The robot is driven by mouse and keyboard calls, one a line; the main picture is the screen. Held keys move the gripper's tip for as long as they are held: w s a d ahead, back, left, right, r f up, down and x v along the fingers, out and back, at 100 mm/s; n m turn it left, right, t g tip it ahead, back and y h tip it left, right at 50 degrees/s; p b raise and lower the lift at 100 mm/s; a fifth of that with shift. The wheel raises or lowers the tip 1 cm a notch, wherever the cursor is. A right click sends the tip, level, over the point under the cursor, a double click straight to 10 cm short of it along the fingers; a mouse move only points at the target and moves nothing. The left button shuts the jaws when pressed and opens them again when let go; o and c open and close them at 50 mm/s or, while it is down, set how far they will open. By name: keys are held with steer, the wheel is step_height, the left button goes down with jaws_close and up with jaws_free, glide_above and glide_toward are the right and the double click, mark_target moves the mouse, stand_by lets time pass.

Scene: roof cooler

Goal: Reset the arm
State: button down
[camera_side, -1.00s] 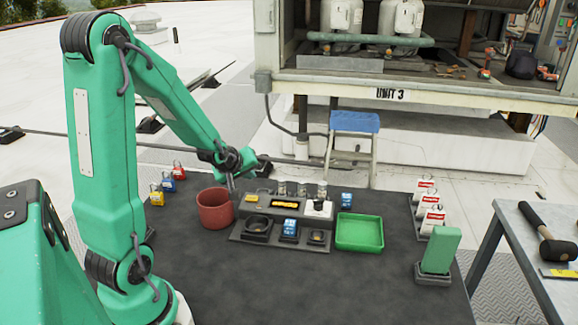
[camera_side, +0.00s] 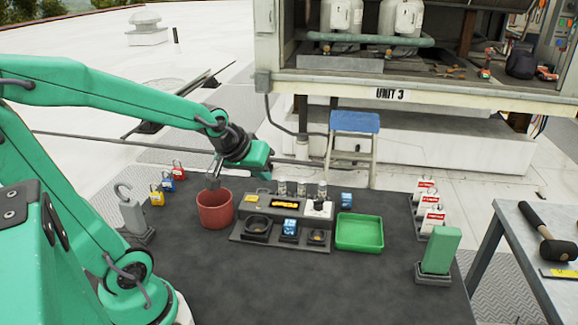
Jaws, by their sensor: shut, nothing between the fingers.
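My green arm reaches in from the left. My gripper (camera_side: 213,182) points down just above the red bucket (camera_side: 214,210), near its rim, shut and holding nothing. The bucket's inside is mostly out of sight. The grey fixture (camera_side: 284,232) stands right of the bucket, with small cylinders along its back, a blue-and-white block in front and dark round seats. A green tray (camera_side: 360,232) lies right of it and looks empty.
Yellow, blue and red padlocks (camera_side: 168,182) stand at the back left, near a grey post (camera_side: 132,212). White-and-red tags (camera_side: 432,212) and a green block on a stand (camera_side: 439,252) are at the right. The mat's front (camera_side: 320,285) is clear. A side table holds a mallet (camera_side: 546,236).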

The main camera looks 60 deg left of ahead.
steer(key=s+d+r+m+h, duration=0.1)
steer(key=s+d+r+m, duration=0.1)
steer(key=s+d+m, duration=0.1)
steer(key=s+d+r+m+g, duration=0.1)
steer(key=s+d+r+m, duration=0.1)
steer(key=s+d, duration=0.3)
steer(key=shift+s+r+m+h, duration=0.15)
steer(key=shift+s+m+h, duration=0.25)
steer(key=shift+s+m, duration=0.4)
